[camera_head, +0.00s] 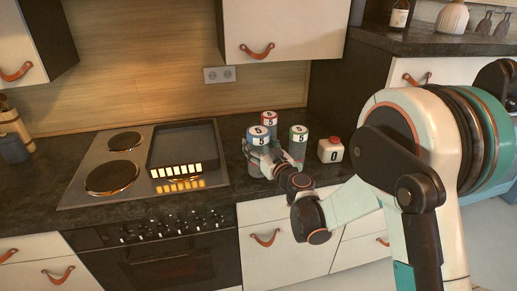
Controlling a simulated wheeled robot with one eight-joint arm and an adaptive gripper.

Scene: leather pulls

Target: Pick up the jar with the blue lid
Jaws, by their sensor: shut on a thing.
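The jar with the blue lid (258,135) stands upright at the front left of a group of three jars on the dark counter. Its lid is marked with a 5. My gripper (263,158) reaches in from the front right and is shut on this jar, with its fingers around the body below the lid. The fingers hide part of the jar, and I cannot tell whether its base touches the counter.
A red-lidded jar (269,119) stands close behind, and a green-lidded jar (299,134) close to the right. A white block marked 0 (331,151) is farther right. The cooktop (100,150) with a dark pan (185,146) lies left. Upper cabinets (283,30) hang above.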

